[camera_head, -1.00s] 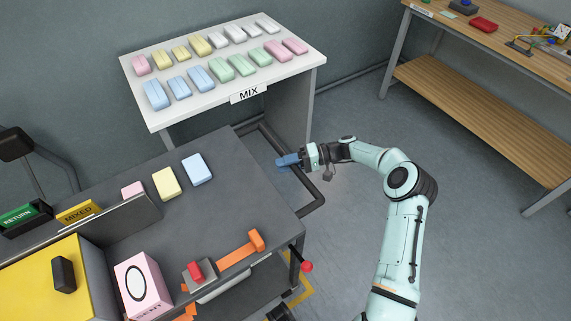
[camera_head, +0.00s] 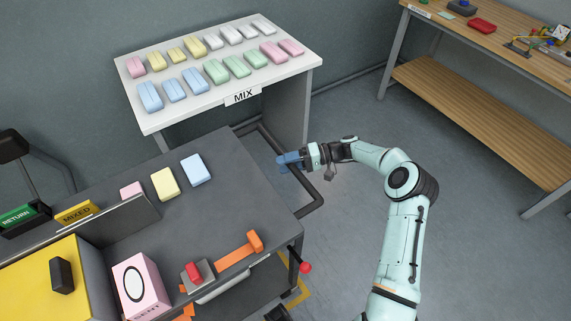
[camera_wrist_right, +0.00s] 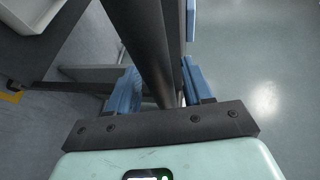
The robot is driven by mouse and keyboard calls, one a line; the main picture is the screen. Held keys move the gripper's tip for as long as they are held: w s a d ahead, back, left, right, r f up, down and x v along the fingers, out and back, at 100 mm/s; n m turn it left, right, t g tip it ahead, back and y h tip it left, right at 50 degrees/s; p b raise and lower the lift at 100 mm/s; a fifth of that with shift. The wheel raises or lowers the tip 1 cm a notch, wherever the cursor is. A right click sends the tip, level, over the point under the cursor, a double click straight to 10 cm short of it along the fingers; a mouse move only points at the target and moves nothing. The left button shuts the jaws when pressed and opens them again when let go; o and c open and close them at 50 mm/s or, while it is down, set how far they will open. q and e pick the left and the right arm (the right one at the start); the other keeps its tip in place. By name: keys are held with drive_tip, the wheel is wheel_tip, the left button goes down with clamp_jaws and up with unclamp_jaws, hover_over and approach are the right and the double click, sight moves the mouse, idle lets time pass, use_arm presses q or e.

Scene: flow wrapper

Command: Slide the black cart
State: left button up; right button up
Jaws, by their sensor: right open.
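The black cart (camera_head: 230,215) has a dark top and stands at the lower left of the head view. Its black tubular handle (camera_head: 313,188) sticks out beyond its right end. My right gripper (camera_head: 287,162) is at the handle with its blue fingers spread. In the right wrist view, a dark bar of the handle (camera_wrist_right: 148,40) runs between the open blue fingers (camera_wrist_right: 161,68), with a gap visible beside it. I cannot tell whether either finger touches it. My left gripper is not in view.
The cart carries blue, yellow and pink blocks (camera_head: 165,183), a pink box (camera_head: 140,285) and an orange-handled device (camera_head: 240,250). A white table marked MIX (camera_head: 210,105) stands close behind. A wooden workbench (camera_head: 480,100) is at the right. Floor (camera_head: 475,255) is clear between.

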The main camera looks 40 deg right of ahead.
drive_tip(key=shift+a, duration=0.1)
drive_tip(key=v, duration=1.3)
drive_tip(key=shift+d, duration=0.3)
